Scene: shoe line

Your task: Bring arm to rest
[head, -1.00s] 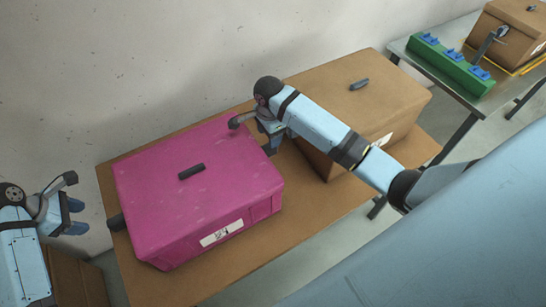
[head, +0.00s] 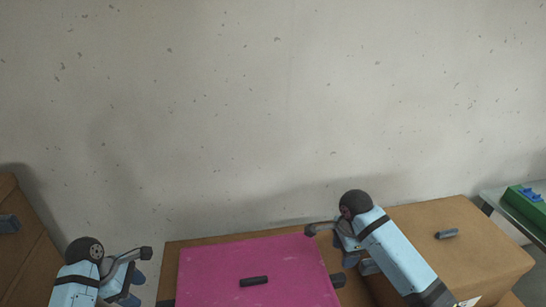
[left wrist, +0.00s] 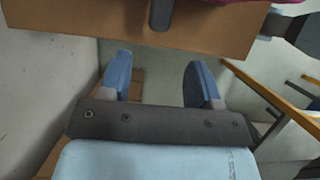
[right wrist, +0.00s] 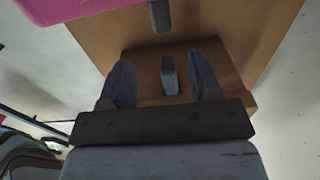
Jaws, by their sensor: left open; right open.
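My right gripper (head: 356,262) is open and empty, above the gap between the pink box (head: 225,270) and the brown box (head: 490,250). In the right wrist view, its fingers (right wrist: 162,72) stand apart with a brown lid and its dark handle (right wrist: 170,75) seen between them, touching nothing that I can see. My left gripper (head: 132,288) is open and empty, left of the pink box and apart from it. The left wrist view shows its two blue fingers (left wrist: 157,75) spread with nothing between them.
The pink box has a dark handle (head: 254,281) on top and stands on a brown table (head: 175,247) near a bare wall. Another brown box (head: 20,250) is at the far left. A green rack (head: 525,208) with blue pieces shows at the right edge.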

